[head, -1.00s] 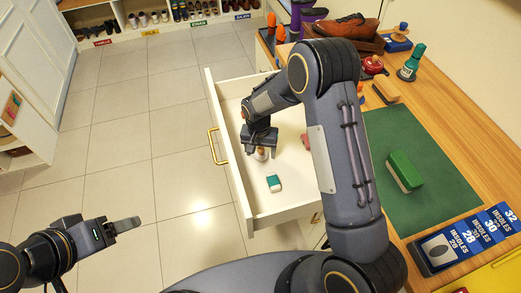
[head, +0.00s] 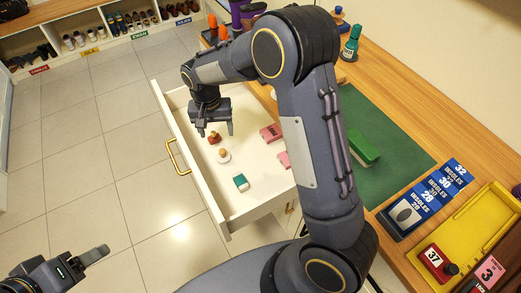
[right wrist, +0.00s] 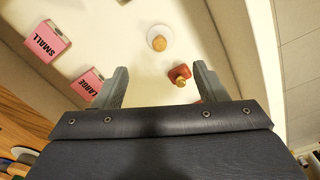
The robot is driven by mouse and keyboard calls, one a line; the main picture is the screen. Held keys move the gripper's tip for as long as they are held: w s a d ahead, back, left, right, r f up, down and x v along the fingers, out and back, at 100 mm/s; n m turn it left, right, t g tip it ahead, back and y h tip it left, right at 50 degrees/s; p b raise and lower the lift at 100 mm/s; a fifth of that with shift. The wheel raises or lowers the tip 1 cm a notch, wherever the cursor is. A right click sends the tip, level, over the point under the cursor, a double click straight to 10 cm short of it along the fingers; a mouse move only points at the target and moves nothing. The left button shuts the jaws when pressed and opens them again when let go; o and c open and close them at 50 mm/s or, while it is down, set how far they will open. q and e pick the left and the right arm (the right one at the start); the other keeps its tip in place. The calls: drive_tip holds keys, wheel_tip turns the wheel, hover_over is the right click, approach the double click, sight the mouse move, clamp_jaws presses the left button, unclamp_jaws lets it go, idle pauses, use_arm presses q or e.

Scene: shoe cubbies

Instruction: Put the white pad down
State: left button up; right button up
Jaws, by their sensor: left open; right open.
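The white pad (head: 224,158), a round white disc with a wooden knob, rests on the floor of the open drawer (head: 247,217). It also shows in the right wrist view (right wrist: 158,33), knob toward the camera, beyond my fingertips and apart from them. My right gripper (head: 215,131) is open and empty above the drawer, farther back than the white pad in the head view; its two fingers show in the right wrist view (right wrist: 161,75). My left gripper (head: 101,254) is open and empty over the tiled floor at lower left, away from the drawer.
The counter right of the drawer holds a green mat (head: 400,150) and a yellow tray (head: 447,240).

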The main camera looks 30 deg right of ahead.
drive_tip(key=s+d+r+n+t+y, duration=0.15)
drive_tip(key=s+d+r, duration=0.25)
drive_tip(key=s+r, duration=0.45)
drive_tip(key=s+d+r+t+y, duration=0.2)
drive_tip(key=s+d+r+y, duration=0.3)
drive_tip(key=s, duration=0.6)
drive_tip(key=s+a+n+t+h, duration=0.2)
drive_tip(key=s, duration=0.6)
drive_tip(key=shift+a+f, duration=0.15)
drive_tip(key=shift+a, duration=0.1)
drive_tip(key=shift+s, duration=0.1)
